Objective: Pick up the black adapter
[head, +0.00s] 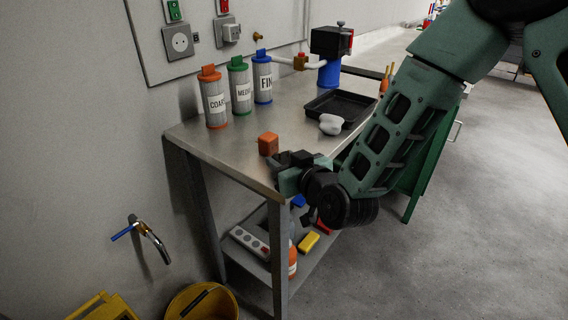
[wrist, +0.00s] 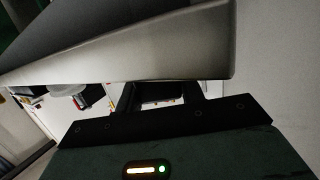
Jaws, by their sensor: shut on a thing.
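My gripper (head: 292,166) is at the near edge of the metal table, in front of the orange block. In the wrist view its two dark fingers (wrist: 167,93) are shut on a dark piece, the black adapter (wrist: 158,90), which sits between them just below the table's edge in the picture. In the head view a small black block (head: 301,158) shows at the fingers; it blends with them, so I cannot tell the adapter's full outline. Whether it touches the table is not clear.
The metal table (head: 238,150) holds an orange block (head: 268,144), three labelled canisters (head: 240,86), a black tray (head: 342,104) and a white lump (head: 331,124). A power strip (head: 250,241) lies on the lower shelf. A yellow bucket (head: 202,303) stands on the floor. Open floor lies right.

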